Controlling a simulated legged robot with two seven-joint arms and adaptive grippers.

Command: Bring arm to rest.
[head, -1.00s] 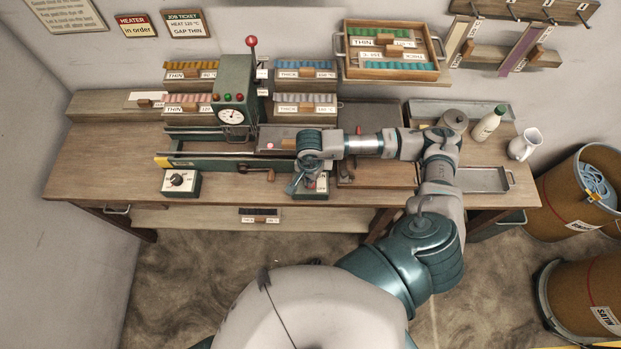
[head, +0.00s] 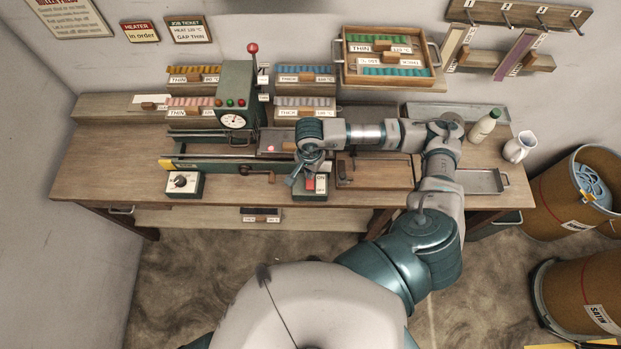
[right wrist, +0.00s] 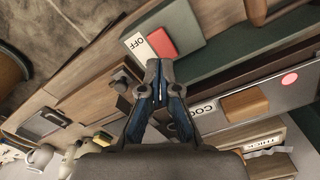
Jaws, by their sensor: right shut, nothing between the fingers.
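My right arm (head: 437,165) reaches over the workbench and bends left across it. Its right gripper (head: 292,182) is shut and empty, beside and above the switch box (head: 312,193) at the bench's front edge. In the right wrist view, the closed fingertips (right wrist: 159,72) point toward the red rocker (right wrist: 175,40), which has an OFF label next to it. I cannot tell from these views whether the fingertips touch the box. My left gripper is not in view.
The green machine with a gauge (head: 235,100) and red-knobbed lever stands left of my gripper. A dial box (head: 183,184) sits at the front left. A white bottle (head: 484,126) and jug (head: 519,147) stand at the right. Brown drums (head: 580,295) stand on the floor at right.

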